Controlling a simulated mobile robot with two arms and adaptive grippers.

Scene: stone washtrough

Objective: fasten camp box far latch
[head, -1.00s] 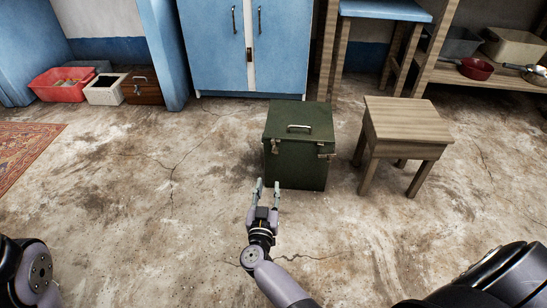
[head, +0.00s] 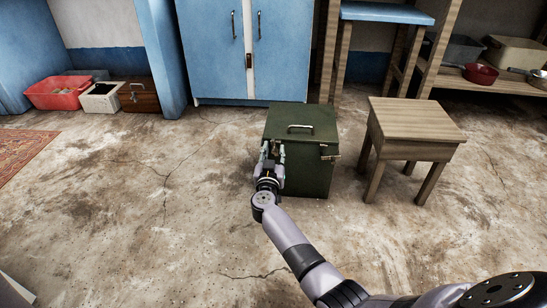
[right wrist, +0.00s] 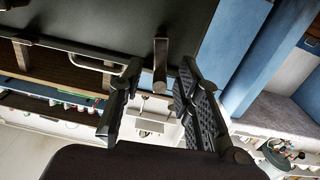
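The dark green camp box (head: 312,175) stands closed on the floor, with a metal handle (head: 299,127) on its lid. One latch (head: 330,153) shows at the right of its front edge. My right gripper (head: 273,150) is at the box's left front, covering most of the other latch there. In the right wrist view, that metal latch (right wrist: 160,66) lies between the fingertips of my open gripper (right wrist: 160,80), with gaps on both sides. Whether it is hooked cannot be told. The lid handle also shows there (right wrist: 97,62). My left gripper is out of view.
A wooden stool (head: 415,125) stands close to the right of the box. Blue cabinet doors (head: 285,60) are behind it. A red bin (head: 58,95) and other boxes sit at the far left. The floor left of the box is clear.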

